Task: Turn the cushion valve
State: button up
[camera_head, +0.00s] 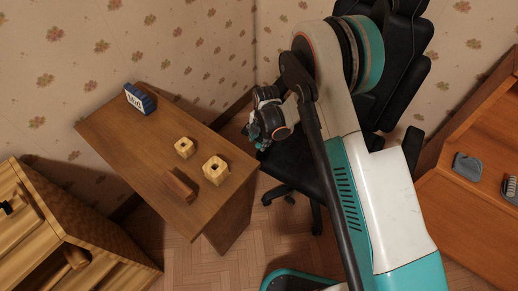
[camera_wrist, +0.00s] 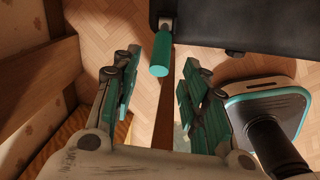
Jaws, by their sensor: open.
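A black cushion (camera_wrist: 240,25), apparently the seat of the office chair, fills the top right of the wrist view. A teal cylinder (camera_wrist: 160,58) juts from its left edge and looks like the valve. My gripper (camera_wrist: 158,100) is open and empty, with its teal fingers spread; the cylinder shows beyond them, near the line between the tips. I cannot tell how far apart they are in depth. In the head view my gripper (camera_head: 256,136) is beside the chair seat (camera_head: 283,165), near the desk's right end. My arm hides part of the chair, and the valve cannot be made out there.
The wooden desk (camera_head: 135,130) is to the left, bearing a blue clock (camera_head: 140,98), two yellowish cubes (camera_head: 215,170) (camera_head: 184,147) and a brown block (camera_head: 180,185). A wooden cabinet (camera_head: 60,240) stands at lower left. Another wooden surface (camera_head: 470,210) is at right.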

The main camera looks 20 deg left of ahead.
aim_at(259, 147)
jog(key=f, duration=0.2)
jog(key=f+b, duration=0.1)
jog(key=f, duration=0.3)
jog(key=shift+w+a+b, duration=0.15)
jog(key=shift+a+b, duration=0.1)
jog(key=shift+b, duration=0.1)
jog(key=shift+r, duration=0.1)
grip_shut()
